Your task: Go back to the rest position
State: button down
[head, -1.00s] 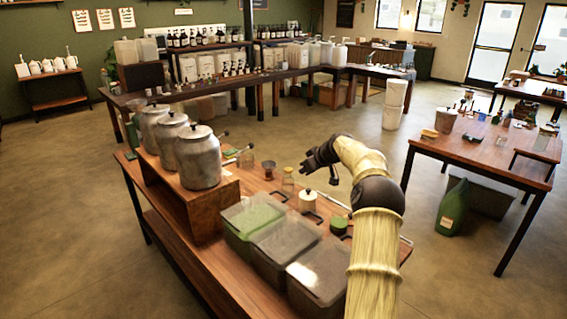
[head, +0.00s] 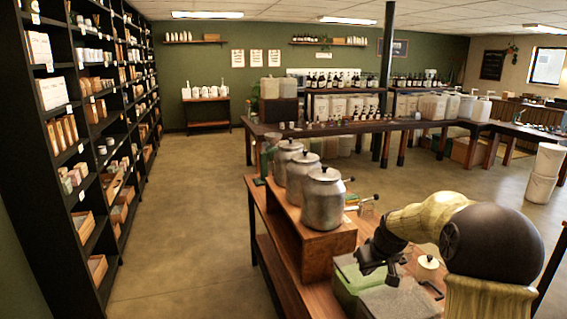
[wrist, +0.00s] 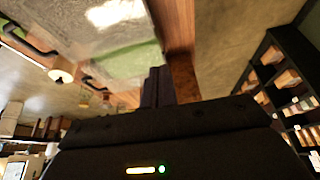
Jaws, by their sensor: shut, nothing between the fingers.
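My gripper (head: 372,268) is shut and empty. In the head view it hangs at the lower right, over the wooden table, beside the green-tinted bin (head: 352,278) and the wooden riser (head: 318,250). In the wrist view the closed fingers (wrist: 158,88) point up the picture, with the green bin (wrist: 135,60) and the table's edge (wrist: 178,30) beyond them. My arm is bent and covers part of the table at the right.
Several metal canisters (head: 322,205) stand on the riser close by my gripper. A cream lidded pot (head: 427,268) stands to its right. A dark shelf unit (head: 95,130) lines the left wall. The floor (head: 195,220) between shelf and table is clear.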

jog(key=s+a+f+m+g, duration=0.1)
jog(key=s+a, duration=0.3)
jog(key=s, duration=0.9)
jog(key=s+a+f+m+g+h+p, duration=0.1)
jog(key=s+a+m, duration=0.1)
jog(key=s, duration=1.2)
jog(key=shift+a+f, duration=0.3)
jog(key=shift+a, duration=0.55)
jog(key=shift+d, duration=0.1)
